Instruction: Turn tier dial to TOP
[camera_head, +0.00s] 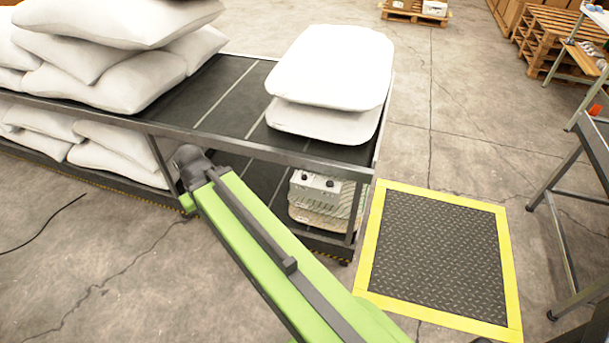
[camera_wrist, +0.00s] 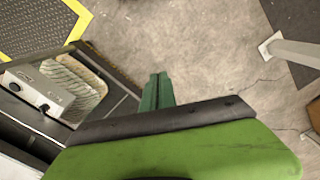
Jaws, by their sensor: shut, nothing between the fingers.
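A pale control box (camera_head: 317,186) with two dark knobs on its face sits on the lower tier of the rack, under the right end. In the wrist view the box (camera_wrist: 36,88) is at the left, with one knob (camera_wrist: 44,107) near its right end. Which knob is the tier dial, and its setting, are too small to read. My gripper (camera_wrist: 158,76) shows as dark green fingers, shut and empty, pointing over bare floor to the right of the box and apart from it. In the head view my arm hides much of the lower tier.
The rack's upper tier (camera_head: 222,100) carries white pillows (camera_head: 95,60) at left and two stacked ones (camera_head: 332,68) at right. Dark posts stand beside the box. A yellow-edged floor mat (camera_head: 437,255) lies right of the rack. A metal frame (camera_head: 568,190) stands at far right.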

